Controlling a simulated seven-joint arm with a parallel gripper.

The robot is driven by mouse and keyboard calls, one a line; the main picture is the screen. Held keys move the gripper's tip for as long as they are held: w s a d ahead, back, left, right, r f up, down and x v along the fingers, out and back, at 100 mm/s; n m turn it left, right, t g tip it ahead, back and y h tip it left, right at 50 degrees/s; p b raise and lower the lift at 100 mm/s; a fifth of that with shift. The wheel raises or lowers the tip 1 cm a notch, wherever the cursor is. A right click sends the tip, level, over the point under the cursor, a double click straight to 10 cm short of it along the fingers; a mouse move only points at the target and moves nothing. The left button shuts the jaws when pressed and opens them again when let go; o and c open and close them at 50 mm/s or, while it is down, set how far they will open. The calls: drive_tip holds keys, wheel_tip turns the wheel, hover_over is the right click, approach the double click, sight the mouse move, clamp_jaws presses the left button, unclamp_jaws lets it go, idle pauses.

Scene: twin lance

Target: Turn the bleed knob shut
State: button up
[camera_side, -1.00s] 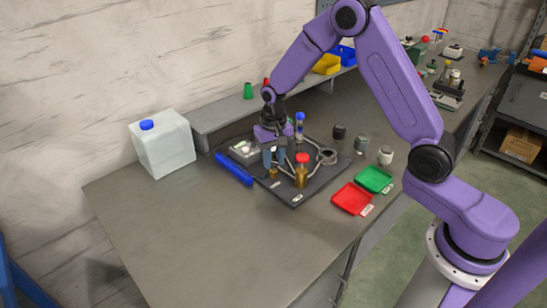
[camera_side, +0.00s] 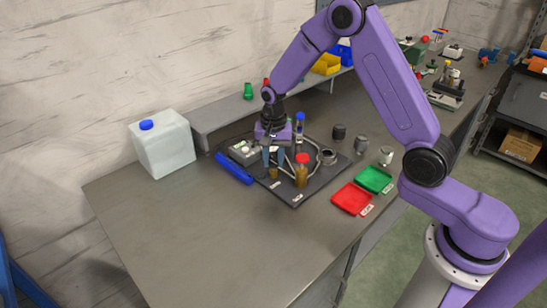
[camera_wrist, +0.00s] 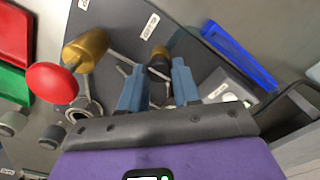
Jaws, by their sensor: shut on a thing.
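My gripper (camera_wrist: 160,72) points down at the dark base plate (camera_side: 300,197) and shows also in the side view (camera_side: 274,160). Its two blue fingers are shut on a small brass-and-dark knob, which seems to be the bleed knob (camera_wrist: 160,54). The knob's brass part also shows just below the fingers in the side view (camera_side: 273,173). The fingers hide part of it, and I cannot read its turn angle. A brass post with a red cap (camera_side: 302,170) stands beside the gripper; its red cap (camera_wrist: 53,83) is large in the wrist view.
A blue-capped post (camera_side: 300,128) stands close behind the gripper. A blue bar (camera_side: 234,169) lies at the plate's left edge. A red tray (camera_side: 351,199) and a green tray (camera_side: 374,180) lie to the right. The table's front left is clear.

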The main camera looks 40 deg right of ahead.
sight(274, 162)
drive_tip(key=o, duration=1.1)
drive_tip(key=shift+c, duration=0.2)
wheel_tip(274, 162, up, 17)
drive_tip(key=shift+r, duration=0.2)
drive_tip(key=s+a+n, duration=0.3)
drive_tip(key=s+n, duration=0.2)
drive_tip(key=s, duration=0.3)
drive_tip(key=s+a+n, duration=0.3)
drive_tip(key=s+n, duration=0.3)
drive_tip(key=s, duration=0.1)
drive_tip(key=s+d+f+n, duration=0.1)
drive_tip(key=s+d+n, duration=0.1)
drive_tip(key=s+n, duration=0.3)
drive_tip(key=s+d+f+n, duration=0.2)
drive_tip(key=s+n, duration=0.3)
drive_tip(key=s, duration=0.9)
drive_tip(key=shift+f+n, duration=0.25)
drive_tip(key=shift+n, duration=0.15)
